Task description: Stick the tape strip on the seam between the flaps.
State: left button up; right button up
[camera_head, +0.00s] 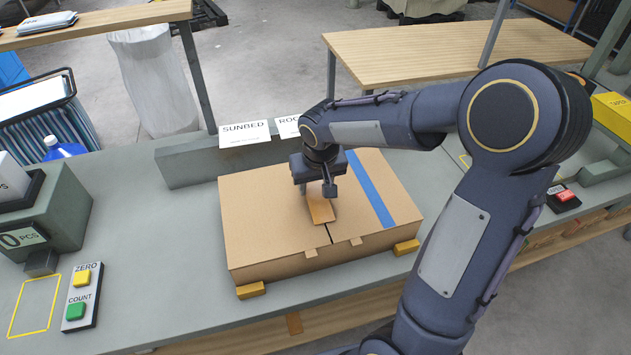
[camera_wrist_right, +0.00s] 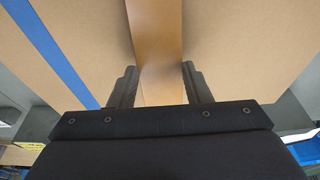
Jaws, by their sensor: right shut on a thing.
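A closed cardboard box (camera_head: 262,215) lies on the grey bench, its top flaps meeting at a seam (camera_head: 328,234) that shows as a dark slit near the front edge. A brown tape strip (camera_head: 321,211) is over the seam line, roughly along it. The right gripper (camera_head: 317,190) is shut on the strip from above, and its wrist hides the strip's rear part and the seam behind. In the right wrist view the strip (camera_wrist_right: 157,35) runs between the two fingers (camera_wrist_right: 158,80). Whether it touches the flaps, I cannot tell. My left gripper is not in view.
A blue stripe (camera_head: 370,188) crosses the box top right of the strip. Yellow blocks (camera_head: 250,290) sit at the box's front corners. A grey ledge with a SUNBED card (camera_head: 244,134) stands behind. A button panel (camera_head: 82,297) is at left; bench between is clear.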

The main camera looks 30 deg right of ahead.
aim_at(318, 199)
jog(key=o, duration=1)
jog(key=v, duration=0.8)
jog(key=s+a+t+y, duration=0.1)
jog(key=s+a, duration=0.1)
jog(key=s, duration=0.4)
jog(key=s+a+f+t+y, duration=0.1)
jog(key=s+a+y, duration=0.1)
jog(key=s, duration=0.5)
jog(key=s+a+n+y, duration=0.1)
jog(key=s+a, duration=0.1)
jog(key=s, duration=0.4)
jog(key=shift+s+a+f+t, duration=0.25)
jog(key=shift+a+f+t, duration=0.1)
jog(key=shift+a+t, duration=0.05)
